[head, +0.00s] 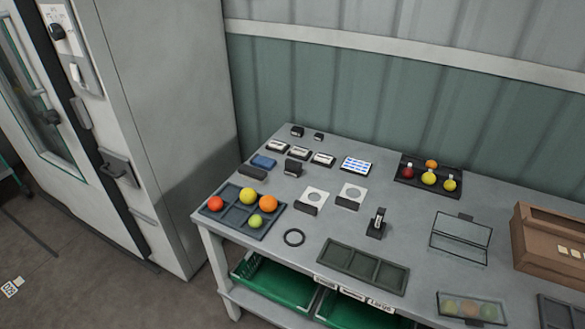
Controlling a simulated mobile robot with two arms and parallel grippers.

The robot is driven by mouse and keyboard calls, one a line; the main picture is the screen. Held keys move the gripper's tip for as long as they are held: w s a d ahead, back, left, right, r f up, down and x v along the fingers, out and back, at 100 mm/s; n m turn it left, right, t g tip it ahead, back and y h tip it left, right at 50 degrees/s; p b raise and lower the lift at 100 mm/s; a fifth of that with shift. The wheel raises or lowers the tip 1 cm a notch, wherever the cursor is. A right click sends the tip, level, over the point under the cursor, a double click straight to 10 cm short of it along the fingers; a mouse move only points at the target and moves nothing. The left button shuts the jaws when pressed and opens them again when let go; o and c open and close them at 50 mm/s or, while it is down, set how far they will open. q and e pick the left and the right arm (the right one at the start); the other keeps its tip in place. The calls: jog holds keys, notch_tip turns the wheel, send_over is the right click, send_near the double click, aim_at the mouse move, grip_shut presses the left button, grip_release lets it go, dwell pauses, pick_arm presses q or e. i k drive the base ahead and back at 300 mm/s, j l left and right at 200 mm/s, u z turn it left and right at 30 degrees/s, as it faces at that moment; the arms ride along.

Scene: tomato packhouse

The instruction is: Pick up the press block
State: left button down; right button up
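I cannot tell for certain which thing is the press block. Several small dark blocks stand on the grey table (410,208). One dark block (293,167) with a raised top is left of the middle. Two small black pieces (297,131) (318,137) sit at the back corner. A dark upright device (376,223) with a pale part stands near the middle. Neither of my grippers is in view.
A divided tray (233,221) holds tomatoes at front left; another dark tray (405,182) holds more at the back. An empty compartment tray (363,267), black ring (294,237), wire frame (460,240) and wooden box (524,237) occupy the table. Green crates (270,283) sit below. A cabinet (165,120) stands left.

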aim_at(294, 168)
jog(key=k+l+z, duration=0.1)
jog(key=z, duration=1.3)
jog(key=u, duration=1.45)
jog(key=i+j, duration=0.3)
jog(key=j, duration=0.15)
jog(key=i+j, duration=0.3)
jog(key=j, duration=0.15)
jog(key=i+z, duration=0.05)
